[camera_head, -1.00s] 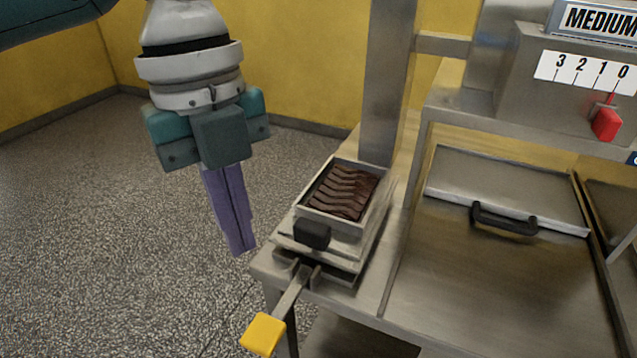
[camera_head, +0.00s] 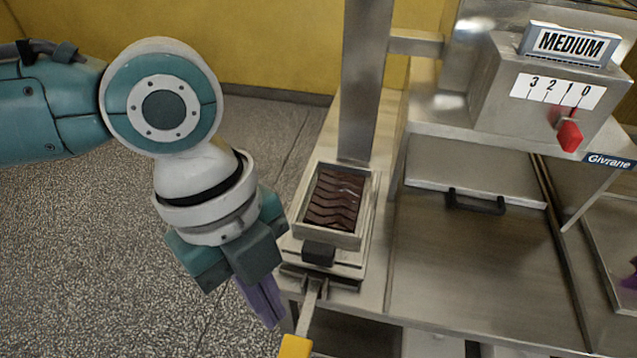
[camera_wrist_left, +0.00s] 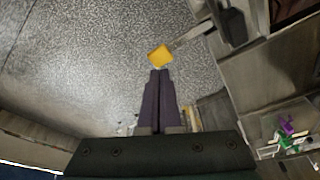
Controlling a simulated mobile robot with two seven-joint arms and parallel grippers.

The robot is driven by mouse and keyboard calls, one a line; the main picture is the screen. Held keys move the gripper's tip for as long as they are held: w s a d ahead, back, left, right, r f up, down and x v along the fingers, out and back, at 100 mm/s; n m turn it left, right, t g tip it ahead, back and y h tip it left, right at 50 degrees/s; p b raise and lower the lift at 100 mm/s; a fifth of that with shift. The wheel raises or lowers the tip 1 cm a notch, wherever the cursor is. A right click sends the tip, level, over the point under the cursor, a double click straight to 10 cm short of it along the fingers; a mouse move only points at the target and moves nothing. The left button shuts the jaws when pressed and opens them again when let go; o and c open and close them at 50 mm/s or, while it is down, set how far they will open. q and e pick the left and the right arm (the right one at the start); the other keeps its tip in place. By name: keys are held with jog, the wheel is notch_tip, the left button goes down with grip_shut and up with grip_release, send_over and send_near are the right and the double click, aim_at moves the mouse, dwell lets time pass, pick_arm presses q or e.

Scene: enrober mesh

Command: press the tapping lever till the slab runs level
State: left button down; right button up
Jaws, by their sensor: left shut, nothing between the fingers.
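The tapping lever ends in a yellow pad (camera_head: 296,346), cut by the bottom edge of the head view. The whole pad shows in the left wrist view (camera_wrist_left: 160,55). My left gripper (camera_head: 272,316) is shut and empty, its purple fingers pointing down just left of the lever arm. In the wrist view the fingertips (camera_wrist_left: 159,76) appear close to the pad; I cannot tell if they touch it. The dark brown slab (camera_head: 335,203) lies in a metal frame (camera_head: 296,215) behind the lever, its surface in wavy ridges. My right gripper is not recognisable in view.
A black block (camera_head: 318,254) sits in front of the frame. A steel post (camera_head: 366,85) stands behind it. Right are a steel cabinet with a black handle (camera_head: 476,201), a 3-to-0 scale with a red pointer (camera_head: 569,134) and a MEDIUM sign (camera_head: 570,43). Open floor lies left.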

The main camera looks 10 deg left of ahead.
aim_at(287, 346)
pick_arm(q)
jog(key=shift+b+x, duration=2.9)
jog(key=shift+x, duration=0.4)
jog(key=shift+a+b+x, duration=0.25)
jog(key=shift+b+x, duration=0.7)
jog(key=shift+x, duration=0.3)
jog(key=shift+w, duration=0.1)
jog(key=shift+a, duration=0.1)
jog(key=shift+w+a+r, duration=0.15)
jog(key=shift+w+a, duration=0.05)
jog(key=shift+a, duration=0.05)
jog(key=shift+w+a+r+p, duration=0.2)
jog(key=shift+w+a, duration=0.15)
jog(key=shift+a, duration=0.15)
jog(key=shift+w+a+r+p, duration=0.2)
jog(key=shift+w+a, duration=0.1)
jog(key=shift+a, duration=0.2)
